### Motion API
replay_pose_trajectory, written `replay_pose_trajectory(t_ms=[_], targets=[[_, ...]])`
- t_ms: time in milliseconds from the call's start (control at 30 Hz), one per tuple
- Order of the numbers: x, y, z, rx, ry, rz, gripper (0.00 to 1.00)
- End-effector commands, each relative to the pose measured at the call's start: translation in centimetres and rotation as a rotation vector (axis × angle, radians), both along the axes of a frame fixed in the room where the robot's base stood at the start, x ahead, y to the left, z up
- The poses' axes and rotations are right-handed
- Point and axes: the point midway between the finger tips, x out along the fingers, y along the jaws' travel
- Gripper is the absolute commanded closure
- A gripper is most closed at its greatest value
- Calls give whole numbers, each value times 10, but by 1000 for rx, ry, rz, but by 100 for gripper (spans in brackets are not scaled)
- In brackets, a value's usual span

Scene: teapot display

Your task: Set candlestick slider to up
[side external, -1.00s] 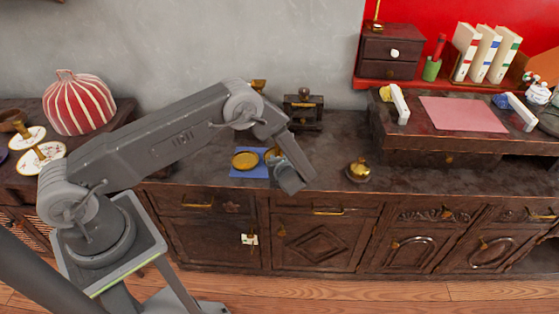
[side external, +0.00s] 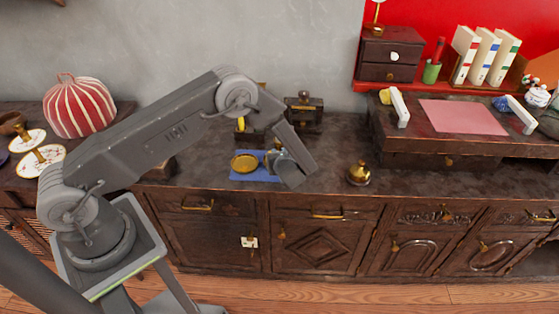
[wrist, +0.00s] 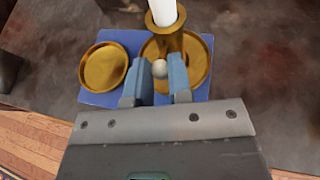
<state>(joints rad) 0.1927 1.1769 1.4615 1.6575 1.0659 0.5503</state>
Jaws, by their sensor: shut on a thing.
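The brass candlestick (wrist: 170,42) with a white candle (wrist: 163,12) stands on a round brass base in the wrist view. The slider's pale round knob (wrist: 159,69) sits at the candlestick's near side. My gripper (wrist: 157,80) has its two blue fingers on either side of this knob, shut on it. In the side view my gripper (side external: 274,158) reaches down over the blue mat (side external: 262,178), and my arm hides most of the candlestick. The knob cannot be made out there.
A brass dish (side external: 244,162) lies on the mat to the left; it also shows in the wrist view (wrist: 104,66). A dark wooden box-like device (side external: 304,112) stands behind. A brass bell-shaped thing (side external: 359,173) is to the right, with bare cabinet top between.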

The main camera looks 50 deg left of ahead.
Motion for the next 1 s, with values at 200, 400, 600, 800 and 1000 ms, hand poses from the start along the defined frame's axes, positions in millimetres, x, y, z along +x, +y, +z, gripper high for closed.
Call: replay_pose_trajectory(t_ms=[200, 400, 600, 800, 1000], targets=[[2, 0, 4, 5, -8, 1, 100], [2, 0, 3, 5, -8, 1, 67], [1, 0, 3, 4, -6, 0, 55], [0, -2, 3, 3, -4, 0, 55], [-11, -22, 13, 3, -5, -3, 55]])
